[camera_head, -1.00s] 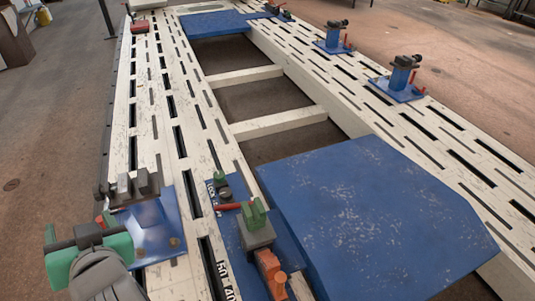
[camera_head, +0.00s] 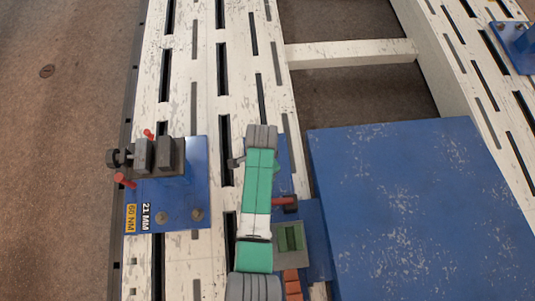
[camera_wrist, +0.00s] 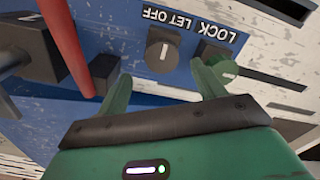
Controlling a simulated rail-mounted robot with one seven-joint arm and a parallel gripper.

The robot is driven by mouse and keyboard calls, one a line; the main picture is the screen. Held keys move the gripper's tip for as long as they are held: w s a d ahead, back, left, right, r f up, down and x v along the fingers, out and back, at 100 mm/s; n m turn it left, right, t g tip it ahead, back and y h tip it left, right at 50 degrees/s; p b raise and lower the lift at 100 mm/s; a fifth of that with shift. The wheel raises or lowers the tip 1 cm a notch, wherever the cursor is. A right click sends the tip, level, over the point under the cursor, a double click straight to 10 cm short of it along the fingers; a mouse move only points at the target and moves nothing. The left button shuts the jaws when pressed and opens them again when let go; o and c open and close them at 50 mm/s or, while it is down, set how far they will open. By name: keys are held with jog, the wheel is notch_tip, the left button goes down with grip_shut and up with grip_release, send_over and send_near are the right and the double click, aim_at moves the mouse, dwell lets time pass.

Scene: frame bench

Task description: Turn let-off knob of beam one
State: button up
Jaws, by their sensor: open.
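In the wrist view a dark round knob (camera_wrist: 163,50) with a pale pointer line stands on a blue panel (camera_wrist: 110,28). A second dark knob (camera_wrist: 210,54) sits to its right, partly hidden by a fingertip. White lettering reading LOCK and LET OFF runs beside them; I cannot tell for sure which word belongs to which knob. My gripper (camera_wrist: 165,82) is open, its two green fingers apart and empty. The round knob lies just past the gap between the fingertips, with no clear contact. In the head view my arm hides the knobs.
A red rod (camera_wrist: 66,45) stands close left of my gripper in the wrist view. In the head view a blue clamp station (camera_head: 187,150) sits left of my arm, and a large blue plate (camera_head: 420,200) lies right. Slotted white beams (camera_head: 190,60) run away from me.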

notch_tip(320, 180, down, 6)
jog(key=b, duration=0.2)
jog(key=shift+w+r+b, duration=0.1)
jog(key=shift+w+b, duration=0.05)
jog(key=shift+b, duration=0.2)
jog(key=c, duration=1)
